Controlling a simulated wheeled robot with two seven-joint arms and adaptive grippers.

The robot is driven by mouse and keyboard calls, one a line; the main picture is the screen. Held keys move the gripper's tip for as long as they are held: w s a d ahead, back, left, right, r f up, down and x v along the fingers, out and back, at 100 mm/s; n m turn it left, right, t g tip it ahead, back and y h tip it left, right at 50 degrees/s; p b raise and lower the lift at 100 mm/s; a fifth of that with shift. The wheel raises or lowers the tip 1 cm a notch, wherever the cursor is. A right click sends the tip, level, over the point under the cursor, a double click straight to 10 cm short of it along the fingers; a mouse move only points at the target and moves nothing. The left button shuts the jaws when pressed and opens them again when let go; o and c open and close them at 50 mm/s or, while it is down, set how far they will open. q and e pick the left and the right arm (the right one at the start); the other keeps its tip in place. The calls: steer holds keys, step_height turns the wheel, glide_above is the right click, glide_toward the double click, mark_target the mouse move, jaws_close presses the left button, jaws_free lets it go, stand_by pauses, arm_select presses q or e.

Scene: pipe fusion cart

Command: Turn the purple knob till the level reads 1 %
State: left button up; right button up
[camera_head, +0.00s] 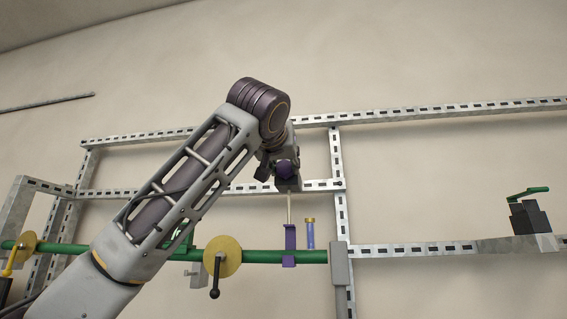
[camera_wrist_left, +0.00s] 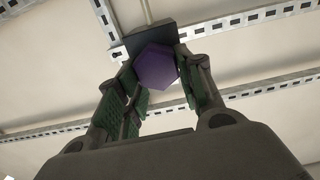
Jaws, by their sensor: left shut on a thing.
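The purple knob (camera_wrist_left: 157,67) shows as a hexagonal block between the two fingers of my left gripper (camera_wrist_left: 160,85) in the left wrist view. It sits on a dark square plate (camera_wrist_left: 118,54). In the head view the purple knob (camera_head: 286,170) is partly hidden by my left gripper (camera_head: 273,168), which comes at it from the left. My left gripper is shut on the knob. A thin light rod (camera_head: 290,208) runs down from the dark block to a purple bracket (camera_head: 290,246) on the green pipe. No level reading is visible. My right gripper is not in view.
A slotted metal frame (camera_head: 410,115) stands before the beige wall. A green pipe (camera_head: 275,256) carries a yellow disc (camera_head: 222,257) with a black crank handle (camera_head: 214,292). A blue post (camera_head: 310,234) stands beside the purple bracket. A green-handled valve (camera_head: 530,192) is at far right.

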arm_select(q)
steer(key=shift+n+b, duration=0.3)
steer(key=shift+n, duration=0.1)
steer(key=n+b, duration=0.1)
steer(key=n, duration=0.2)
steer(key=shift+a+f+n+b, duration=0.1)
steer(key=shift+a+n+b, duration=0.05)
steer(key=shift+n+b, duration=0.2)
steer(key=n, duration=0.2)
steer(key=n+b, duration=0.1)
steer(key=n, duration=0.1)
steer(key=shift+a+f+n, duration=0.15)
steer(key=shift+a+n, duration=0.05)
steer(key=shift+n, duration=0.15)
steer(key=n, duration=0.4)
steer(key=shift+w+a+f, duration=0.1)
steer(key=shift+f, duration=0.05)
steer(key=n, duration=0.5)
steer(key=shift+f+n, duration=0.3)
steer(key=shift+n, duration=0.1)
steer(key=o, duration=1)
steer(key=shift+a, duration=0.15)
steer(key=shift+s, duration=0.2)
